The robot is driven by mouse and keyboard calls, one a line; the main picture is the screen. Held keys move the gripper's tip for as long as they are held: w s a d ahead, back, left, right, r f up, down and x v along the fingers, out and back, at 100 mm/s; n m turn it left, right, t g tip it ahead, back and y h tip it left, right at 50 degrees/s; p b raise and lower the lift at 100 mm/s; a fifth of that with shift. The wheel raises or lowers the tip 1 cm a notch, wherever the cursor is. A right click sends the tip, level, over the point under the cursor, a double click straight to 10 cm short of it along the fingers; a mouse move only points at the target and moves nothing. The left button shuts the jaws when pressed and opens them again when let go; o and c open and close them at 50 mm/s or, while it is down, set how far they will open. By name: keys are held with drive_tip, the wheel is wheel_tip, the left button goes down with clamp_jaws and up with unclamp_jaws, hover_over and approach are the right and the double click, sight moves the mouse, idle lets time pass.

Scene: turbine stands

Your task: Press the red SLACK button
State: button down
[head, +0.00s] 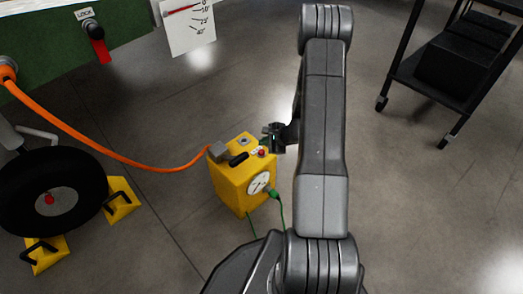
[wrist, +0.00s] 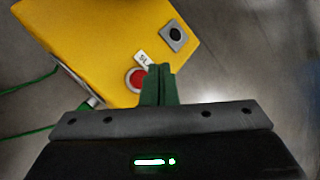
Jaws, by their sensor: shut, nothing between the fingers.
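The yellow box (head: 232,181) stands on the floor. The red button (wrist: 137,79) sits on its top near one edge, beside a small white label of which only "SL" is readable. The button also shows small in the head view (head: 262,153). My gripper (wrist: 158,70) is shut and empty, with its green fingertips just right of the button in the wrist view. They overlap the button's right side in the picture; I cannot tell whether they touch it. In the head view my gripper (head: 272,135) is at the box's right edge.
The box top also carries a black handle (head: 239,159) and a grey square fitting with a black centre (wrist: 175,35). An orange hose (head: 95,145) runs to the box from the left. A wheel (head: 50,198) with yellow chocks stands left; a black cart (head: 440,75) stands right.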

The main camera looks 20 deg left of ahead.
drive_tip(key=shift+r+p, duration=0.65)
drive_tip(key=shift+r, duration=0.8)
